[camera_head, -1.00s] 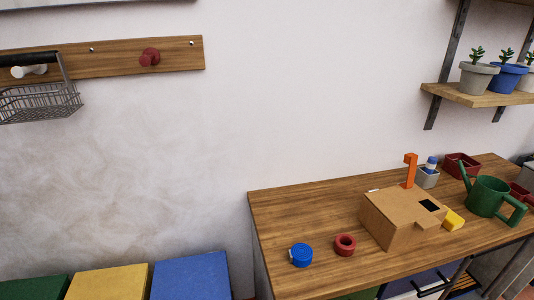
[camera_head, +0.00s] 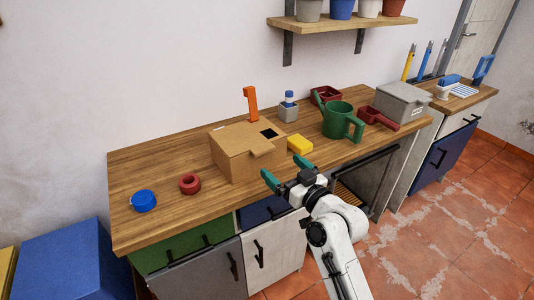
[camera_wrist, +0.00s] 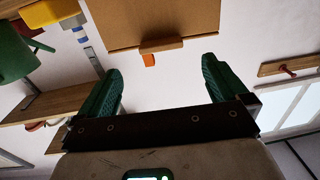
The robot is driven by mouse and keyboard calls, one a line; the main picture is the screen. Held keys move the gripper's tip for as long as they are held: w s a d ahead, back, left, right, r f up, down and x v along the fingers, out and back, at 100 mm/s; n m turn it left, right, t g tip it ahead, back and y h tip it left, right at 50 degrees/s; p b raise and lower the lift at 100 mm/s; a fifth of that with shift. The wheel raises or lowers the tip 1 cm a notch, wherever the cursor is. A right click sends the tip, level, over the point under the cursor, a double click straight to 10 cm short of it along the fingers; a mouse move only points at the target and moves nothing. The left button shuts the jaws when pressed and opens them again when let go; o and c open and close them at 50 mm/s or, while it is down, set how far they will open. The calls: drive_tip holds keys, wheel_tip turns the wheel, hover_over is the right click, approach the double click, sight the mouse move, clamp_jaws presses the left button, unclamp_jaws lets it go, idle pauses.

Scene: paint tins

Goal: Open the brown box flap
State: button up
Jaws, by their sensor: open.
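The brown cardboard box (camera_head: 232,160) stands on the wooden bench, with its flap (camera_head: 240,138) lying closed across the top. A small tab (camera_head: 264,154) sticks out at the flap's front edge, and a dark square hole shows in the top. My gripper (camera_head: 287,171) is open and empty, just in front of the box at the bench's front edge. In the wrist view, the box (camera_wrist: 150,18) and its tab (camera_wrist: 161,45) appear beyond and between the green fingers (camera_wrist: 162,72), apart from them.
A yellow block (camera_head: 300,145) sits right of the box, with a green watering can (camera_head: 338,121) beyond. An orange hook-shaped piece (camera_head: 251,103) stands behind the box. A red ring (camera_head: 190,184) and blue tape (camera_head: 144,201) lie left. Bare bench (camera_head: 165,157) is free at left.

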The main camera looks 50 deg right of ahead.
sight(266, 153)
drive_tip(key=p+x, duration=0.1)
drive_tip(key=x, duration=0.7)
drive_tip(key=shift+w, duration=0.25)
drive_tip(key=shift+c, duration=0.2)
